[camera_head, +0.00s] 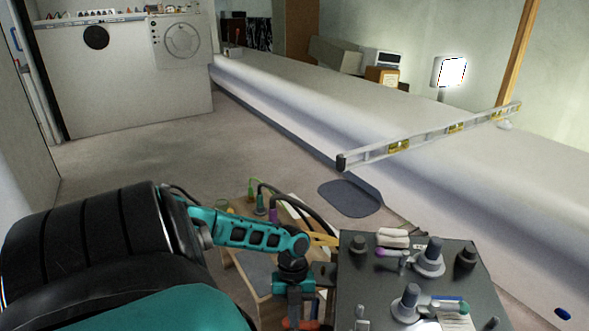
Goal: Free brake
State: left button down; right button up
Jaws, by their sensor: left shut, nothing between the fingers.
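A dark grey box-like console (350,290) stands at the lower right. Its top carries grey round knobs and bases, including one at the back (430,257) and one nearer the front (408,302). A small lever with a purple end (386,252) lies near the back base. I cannot tell which part is the brake. My left gripper (300,320) hangs at the end of my teal arm, just left of the console, near the bottom edge. It is shut and empty; its fingertips are hard to make out. My right gripper is not in view.
A wooden tray (242,262) with tools and cables lies behind my left arm. A spirit level (430,138) rests across the long white bench (290,95). A dark mat (350,198) lies on the floor. Open floor lies beyond my arm, up to a white cabinet (130,80).

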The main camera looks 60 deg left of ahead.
pick_arm(q)
jog(key=p+v, duration=0.3)
jog(key=v, duration=0.8)
jog(key=shift+r, duration=0.2)
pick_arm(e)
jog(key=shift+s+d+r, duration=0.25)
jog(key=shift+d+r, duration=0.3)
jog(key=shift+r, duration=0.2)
pick_arm(q)
jog(key=shift+d, duration=0.1)
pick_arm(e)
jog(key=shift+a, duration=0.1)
